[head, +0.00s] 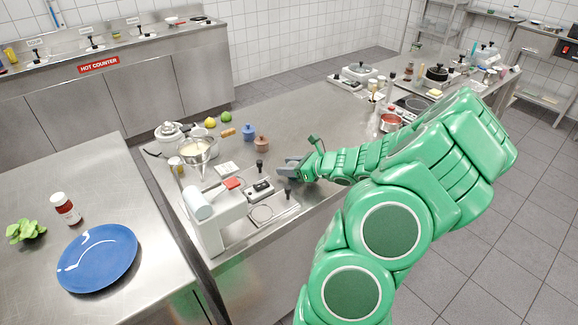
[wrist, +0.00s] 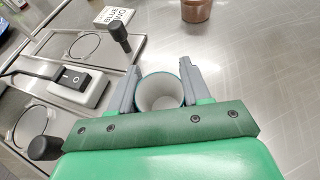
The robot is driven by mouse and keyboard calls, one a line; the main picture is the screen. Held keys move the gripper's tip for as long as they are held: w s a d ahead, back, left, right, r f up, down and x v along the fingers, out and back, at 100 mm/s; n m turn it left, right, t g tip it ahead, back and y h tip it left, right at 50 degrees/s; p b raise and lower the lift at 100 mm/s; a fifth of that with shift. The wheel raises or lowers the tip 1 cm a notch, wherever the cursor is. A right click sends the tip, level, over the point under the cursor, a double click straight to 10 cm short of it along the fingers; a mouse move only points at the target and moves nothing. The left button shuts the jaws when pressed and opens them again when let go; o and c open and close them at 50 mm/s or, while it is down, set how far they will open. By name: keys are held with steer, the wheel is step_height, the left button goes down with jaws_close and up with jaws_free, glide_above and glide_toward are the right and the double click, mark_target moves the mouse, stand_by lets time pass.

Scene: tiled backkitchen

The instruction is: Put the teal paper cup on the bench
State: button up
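The teal paper cup (wrist: 161,92) is between my gripper's two fingers in the wrist view. I see its pale inside and thin teal rim from above. My gripper (wrist: 160,84) touches it on both sides and appears shut on it. In the head view my gripper (head: 286,168) is low over the near edge of the long steel bench (head: 300,118). The cup is hard to make out there. I cannot tell whether its base touches the steel.
A brown pot (head: 261,144) and a blue pot (head: 248,132) stand beyond. The bench's middle is clear. A blue plate (head: 97,258) lies on the left counter.

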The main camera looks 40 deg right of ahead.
steer(key=o, duration=0.4)
steer(key=shift+r, duration=0.15)
steer(key=shift+v, duration=6)
